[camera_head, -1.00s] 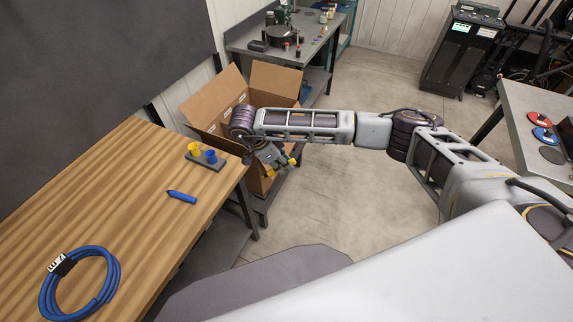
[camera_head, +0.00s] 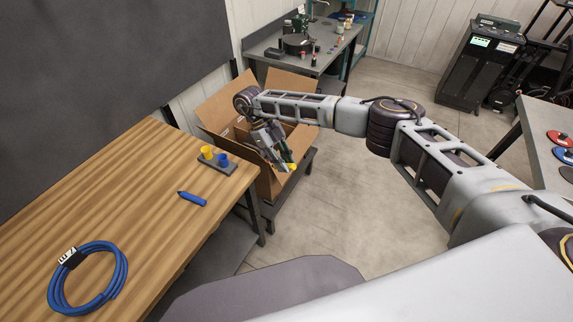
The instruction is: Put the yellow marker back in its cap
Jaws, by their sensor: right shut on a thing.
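A dark cap holder (camera_head: 216,167) stands near the right end of the wooden table, with a yellow cap (camera_head: 206,152) and a blue cap (camera_head: 222,160) upright on it. The blue marker (camera_head: 192,198) lies on the table in front of the holder. My right gripper (camera_head: 284,160) is off the table's right end, over the cardboard box area, pointing down and to the right. It is shut on the yellow marker (camera_head: 292,167), of which only a small yellow part shows at the fingertips; the fingers hide the rest. My left gripper is out of view.
A coiled blue cable (camera_head: 88,281) lies at the table's near left. An open cardboard box (camera_head: 268,188) stands on a low stand beyond the table's right end. A dark panel (camera_head: 90,70) rises behind the table. The table's middle is clear.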

